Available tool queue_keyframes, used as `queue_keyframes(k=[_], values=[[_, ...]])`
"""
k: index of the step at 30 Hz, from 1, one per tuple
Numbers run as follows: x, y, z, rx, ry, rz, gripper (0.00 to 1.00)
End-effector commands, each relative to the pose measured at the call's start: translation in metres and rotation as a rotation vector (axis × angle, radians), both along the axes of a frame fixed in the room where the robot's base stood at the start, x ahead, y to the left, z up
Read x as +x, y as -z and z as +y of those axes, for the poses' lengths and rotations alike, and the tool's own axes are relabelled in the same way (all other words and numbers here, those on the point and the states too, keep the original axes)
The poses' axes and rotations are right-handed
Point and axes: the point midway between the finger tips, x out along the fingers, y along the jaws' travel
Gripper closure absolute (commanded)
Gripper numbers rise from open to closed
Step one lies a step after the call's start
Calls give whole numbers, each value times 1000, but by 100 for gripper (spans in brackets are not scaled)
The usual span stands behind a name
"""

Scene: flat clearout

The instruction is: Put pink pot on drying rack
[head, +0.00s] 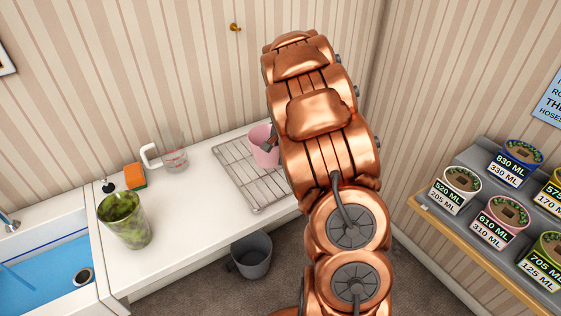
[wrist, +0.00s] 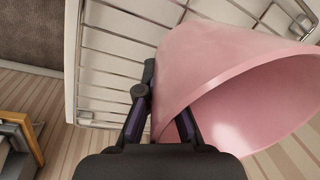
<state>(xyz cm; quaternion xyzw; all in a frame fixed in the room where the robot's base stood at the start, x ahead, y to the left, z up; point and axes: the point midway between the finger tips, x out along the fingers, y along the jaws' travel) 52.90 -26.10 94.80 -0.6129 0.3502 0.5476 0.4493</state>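The pink pot (head: 262,147) is at the back of the wire drying rack (head: 232,176), partly hidden behind my arm in the head view. In the wrist view the pot (wrist: 205,70) fills the right side, its open mouth towards the lower right. My gripper (wrist: 164,105) has one dark finger outside the pot's wall and the other at the inner side of its rim, so it appears shut on the wall. The rack (wrist: 118,45) shows right behind the pot; whether the pot touches it is unclear. The head view shows only a bit of my gripper.
On the white counter (head: 185,215) stand a green marbled pot (head: 124,220), a clear measuring jug (head: 175,155) and an orange sponge (head: 134,175), left of the rack. A blue sink (head: 45,275) is far left. A grey bin (head: 252,255) stands on the floor. Labelled pots (head: 497,222) fill a right-hand shelf.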

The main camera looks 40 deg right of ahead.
Motion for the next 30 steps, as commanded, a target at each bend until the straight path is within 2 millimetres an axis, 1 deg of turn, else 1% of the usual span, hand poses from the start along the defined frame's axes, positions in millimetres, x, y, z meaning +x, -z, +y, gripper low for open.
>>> queue_keyframes(k=[5, 15, 27, 28, 30], values=[[1, 3, -3, 1, 0, 0, 100], [2, 33, -3, -1, 0, -2, 100], [2, 39, -3, -1, 0, -2, 100], [1, 39, -3, -2, -1, -2, 95], [1, 39, -3, -1, 0, -2, 88]])
